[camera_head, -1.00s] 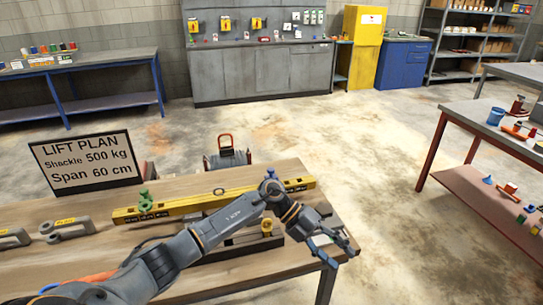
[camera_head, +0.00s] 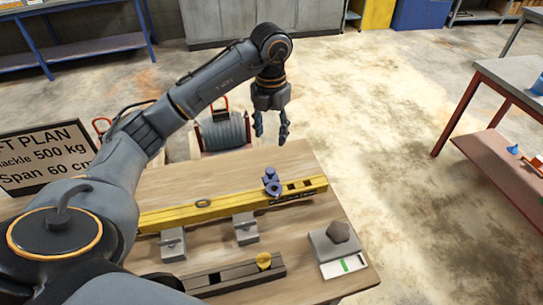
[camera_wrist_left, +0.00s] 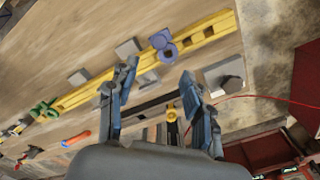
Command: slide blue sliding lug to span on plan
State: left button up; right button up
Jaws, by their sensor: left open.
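A yellow beam (camera_head: 225,205) lies across the wooden table. The blue sliding lug (camera_head: 272,181) sits on it toward its right end; the lug also shows in the left wrist view (camera_wrist_left: 164,45). A green lug (camera_wrist_left: 43,110) is on the beam's other end in the left wrist view; my arm hides it in the head view. My left gripper (camera_head: 271,135) is open and empty, pointing down, apart from the blue lug and above it. Its two fingers (camera_wrist_left: 160,70) frame the lug's lower side in the wrist view. The plan sign (camera_head: 42,158) reads "Span 60 cm", partly cut off.
Two grey blocks (camera_head: 172,244) (camera_head: 246,228) stand in front of the beam. A cable drum (camera_head: 224,132) stands behind the table.

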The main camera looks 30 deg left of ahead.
pick_arm(q)
jog(key=p, duration=0.2)
send_over(271, 170)
jog(key=f, duration=0.5)
jog(key=shift+s, duration=0.3)
jog(key=f+p, duration=0.1)
jog(key=f, duration=0.6)
jog(key=shift+w, duration=0.2)
jog(key=shift+f+p, duration=0.3)
jog(key=shift+f, duration=0.2)
jog(key=shift+c, duration=0.2)
grip_shut()
pick_arm(e)
notch_tip(271, 170, up, 4)
jog(key=shift+f, duration=0.1)
